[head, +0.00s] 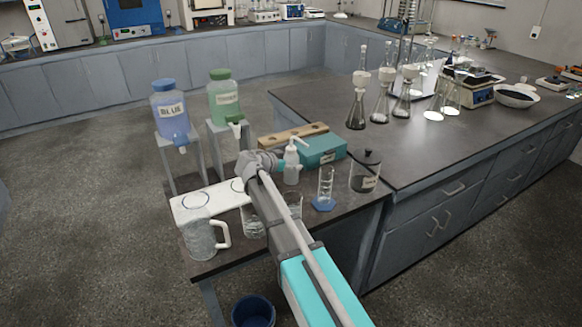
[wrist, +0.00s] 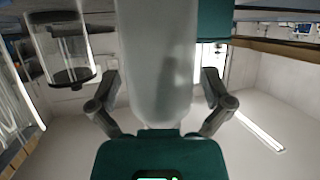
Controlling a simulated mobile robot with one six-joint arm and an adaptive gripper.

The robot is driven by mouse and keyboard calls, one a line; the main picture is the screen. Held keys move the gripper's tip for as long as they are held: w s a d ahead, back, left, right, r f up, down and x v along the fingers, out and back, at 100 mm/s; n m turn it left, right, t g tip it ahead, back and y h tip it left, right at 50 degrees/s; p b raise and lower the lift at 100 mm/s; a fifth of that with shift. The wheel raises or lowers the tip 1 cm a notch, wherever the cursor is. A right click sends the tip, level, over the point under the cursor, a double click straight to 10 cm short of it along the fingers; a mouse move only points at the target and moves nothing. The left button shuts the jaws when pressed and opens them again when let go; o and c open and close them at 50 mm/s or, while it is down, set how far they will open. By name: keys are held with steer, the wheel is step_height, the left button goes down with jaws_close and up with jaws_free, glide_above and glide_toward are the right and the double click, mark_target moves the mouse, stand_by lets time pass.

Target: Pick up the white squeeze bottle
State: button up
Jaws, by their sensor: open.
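The white squeeze bottle (head: 291,168) stands upright on the small dark table, with its nozzle at the top. In the wrist view the pale bottle body (wrist: 157,65) fills the middle and looks upside down. My gripper (head: 264,161) is beside the bottle in the head view. In the wrist view my gripper (wrist: 160,82) is open, with one finger on each side of the bottle. A gap shows between each finger and the bottle.
A teal box (head: 320,150), a lidded glass jar (head: 366,172) and a graduated cylinder (head: 325,186) stand close by. Blue (head: 171,112) and green (head: 224,100) dispensers stand behind.

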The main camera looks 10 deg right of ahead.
steer(key=shift+c, duration=0.3)
steer(key=c, duration=0.4)
steer(key=shift+r, duration=0.1)
step_height(320, 180, up, 3)
steer(key=p, duration=0.3)
steer(key=shift+s+d+r+p, duration=0.85)
steer(key=shift+d+r+p, duration=0.8)
steer(key=shift+d, duration=0.55)
steer(key=shift+s+d+r+p, duration=0.9)
steer(key=shift+d+r+p, duration=0.75)
steer(key=shift+d, duration=0.5)
steer(key=shift+s+d+r+p, duration=0.85)
steer(key=shift+d+r+p, duration=0.8)
steer(key=shift+d, duration=0.55)
